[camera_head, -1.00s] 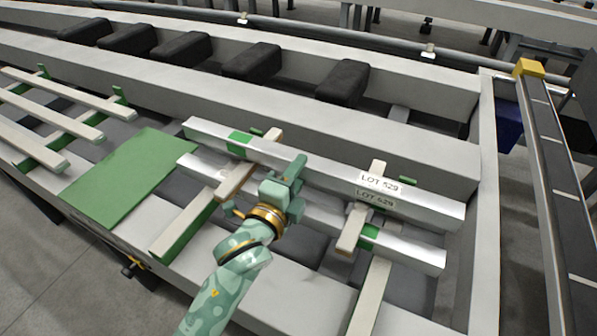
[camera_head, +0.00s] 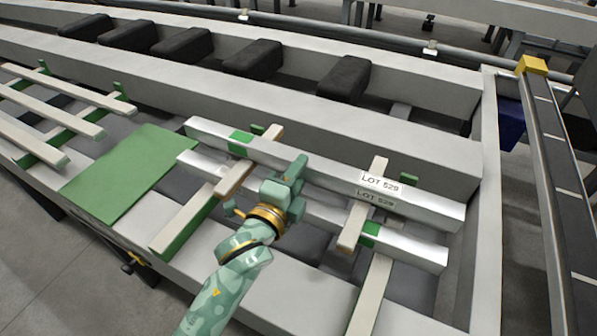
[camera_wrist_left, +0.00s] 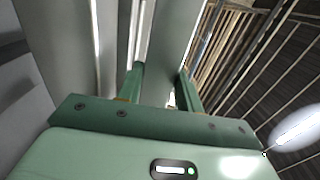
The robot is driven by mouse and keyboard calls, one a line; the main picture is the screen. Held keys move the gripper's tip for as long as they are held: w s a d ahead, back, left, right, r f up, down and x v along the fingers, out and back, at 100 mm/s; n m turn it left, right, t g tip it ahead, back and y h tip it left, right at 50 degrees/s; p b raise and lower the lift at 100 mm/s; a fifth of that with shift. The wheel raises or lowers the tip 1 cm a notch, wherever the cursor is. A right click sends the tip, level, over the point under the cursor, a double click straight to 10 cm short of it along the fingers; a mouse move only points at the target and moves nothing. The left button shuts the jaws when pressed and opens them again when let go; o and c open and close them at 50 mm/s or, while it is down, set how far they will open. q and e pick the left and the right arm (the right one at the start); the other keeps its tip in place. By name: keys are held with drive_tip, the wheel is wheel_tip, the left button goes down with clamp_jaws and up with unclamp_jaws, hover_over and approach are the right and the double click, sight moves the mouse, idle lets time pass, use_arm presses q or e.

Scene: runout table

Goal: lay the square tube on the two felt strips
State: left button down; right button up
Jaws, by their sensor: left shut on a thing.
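The square tube (camera_head: 310,160) is long, silver and shiny. It runs from upper left to lower right, with a LOT 529 label (camera_head: 381,183) near its right part. My left gripper (camera_head: 291,171) is shut on it near the middle; the left wrist view shows a grey bar between the fingers (camera_wrist_left: 161,86). My right gripper is not in view.
A second silver bar (camera_head: 414,246) lies nearer me, parallel to the tube. A green sheet (camera_head: 125,175) lies to the left, beside several pale slats (camera_head: 50,105). Black blocks (camera_head: 343,78) line the far rail. A conveyor-like rail (camera_head: 550,170) stands at right.

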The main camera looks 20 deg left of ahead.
use_arm(q)
drive_tip(key=c, duration=0.9)
unclamp_jaws()
drive_tip(key=shift+r, duration=0.1)
drive_tip(key=shift+o, duration=0.2)
